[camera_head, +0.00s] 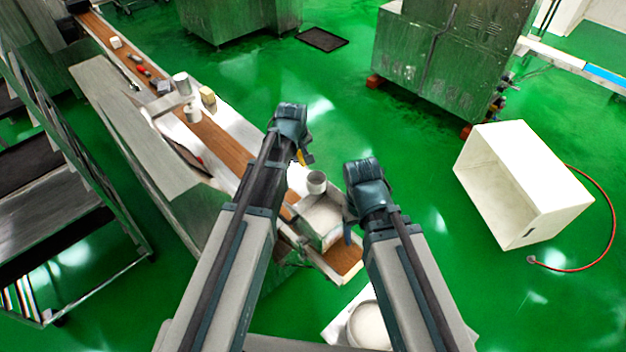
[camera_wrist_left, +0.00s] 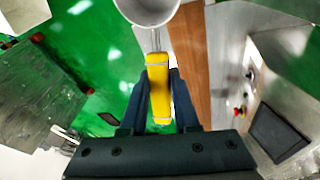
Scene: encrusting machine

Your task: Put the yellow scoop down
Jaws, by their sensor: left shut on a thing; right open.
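The yellow scoop (camera_wrist_left: 159,98) has a yellow handle, a thin metal neck and a pale round cup at the top edge of the left wrist view. My left gripper (camera_wrist_left: 159,78) is shut on the handle, one finger on each side. In the head view the scoop's cup (camera_head: 316,182) shows above a box of white material (camera_head: 322,222) on the conveyor. My left gripper (camera_head: 304,158) is mostly hidden behind its own wrist there. My right gripper (camera_head: 347,232) is open and empty beside the box's right side.
The brown conveyor (camera_head: 225,145) runs to the upper left, with several small items on it. A white bowl (camera_head: 370,325) stands at the bottom. A white open box (camera_head: 522,185) lies on the green floor at right, near a red hose (camera_head: 612,205).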

